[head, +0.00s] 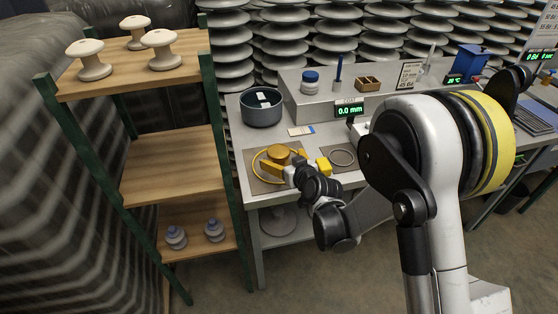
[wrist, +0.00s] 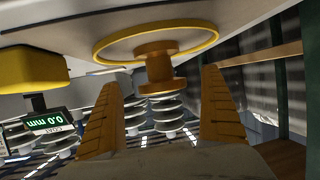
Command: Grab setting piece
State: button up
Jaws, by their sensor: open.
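The setting piece appears to be the brass, spool-shaped piece (head: 279,152) standing on the left mat (head: 258,186) at the front of the bench. A yellow ring (head: 256,164) lies around its base. In the wrist view the brass piece (wrist: 158,70) shows between my orange fingers, with the yellow ring (wrist: 104,42) beyond. My gripper (head: 285,163) is open, its fingers on either side of the piece. The wrist view shows gaps between the piece and both fingers (wrist: 163,88). The mat under the piece is partly hidden by my gripper.
A yellow block-like device (head: 323,165) sits close to the right of my gripper; it also shows in the wrist view (wrist: 30,68). A metal ring (head: 342,157) lies on the right mat. A dark bowl (head: 262,114) and a display (head: 349,110) reading 0.0 mm stand behind. A wooden shelf (head: 170,160) is left.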

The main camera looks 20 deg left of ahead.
jog(key=x, duration=0.1)
jog(key=b+x, duration=0.1)
jog(key=x, duration=0.1)
jog(key=shift+s+f, duration=0.15)
jog(key=shift+f, duration=0.15)
jog(key=shift+w+a, duration=0.15)
jog(key=shift+w, duration=0.1)
grip_shut()
